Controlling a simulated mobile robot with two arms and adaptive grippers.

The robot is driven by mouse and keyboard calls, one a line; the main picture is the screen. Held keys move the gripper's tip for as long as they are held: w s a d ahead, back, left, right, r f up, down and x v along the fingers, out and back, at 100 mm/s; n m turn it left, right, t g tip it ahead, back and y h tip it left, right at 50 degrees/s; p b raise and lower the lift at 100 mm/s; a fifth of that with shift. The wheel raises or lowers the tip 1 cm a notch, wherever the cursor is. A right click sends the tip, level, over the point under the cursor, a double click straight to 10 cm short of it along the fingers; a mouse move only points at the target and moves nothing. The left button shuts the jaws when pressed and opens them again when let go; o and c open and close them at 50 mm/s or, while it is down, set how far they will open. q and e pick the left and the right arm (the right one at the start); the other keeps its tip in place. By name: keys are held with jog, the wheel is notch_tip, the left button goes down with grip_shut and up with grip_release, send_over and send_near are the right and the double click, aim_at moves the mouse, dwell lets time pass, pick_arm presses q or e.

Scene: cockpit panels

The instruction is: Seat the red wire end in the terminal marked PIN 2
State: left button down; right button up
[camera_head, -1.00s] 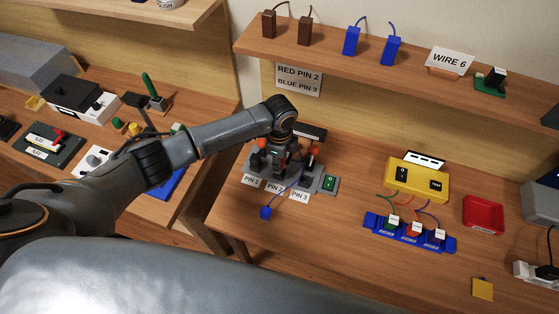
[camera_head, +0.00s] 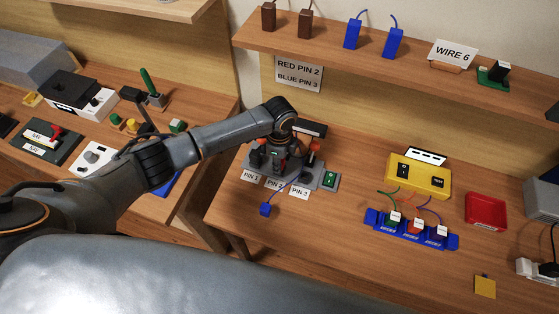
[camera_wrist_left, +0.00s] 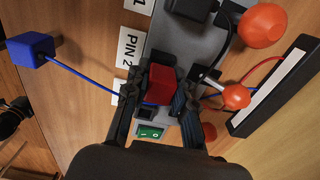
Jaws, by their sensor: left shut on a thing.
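My left gripper (camera_head: 277,160) is over the grey terminal block (camera_head: 312,179) on the bench. In the left wrist view its fingers (camera_wrist_left: 156,98) are shut on a red block-shaped wire end (camera_wrist_left: 160,80). The PIN 2 label (camera_wrist_left: 130,50) lies beside the block, to the left of the red end; it also shows in the head view (camera_head: 274,185). I cannot tell whether the red end is above or inside a terminal. A blue wire end (camera_wrist_left: 30,50) lies in front of the labels on a blue wire; it also shows in the head view (camera_head: 265,210). My right gripper is out of view.
Levers with orange knobs (camera_wrist_left: 264,25) stand close to the gripper. A green switch (camera_head: 330,180) sits at the block's right end. A sign (camera_head: 299,75) reads RED PIN 2, BLUE PIN 3. A yellow box (camera_head: 418,177) stands to the right.

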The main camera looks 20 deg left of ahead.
pick_arm(q)
jog(key=c, duration=1)
grip_release()
jog(key=shift+f, duration=0.1)
jog(key=shift+c, duration=0.2)
notch_tip(320, 180, up, 12)
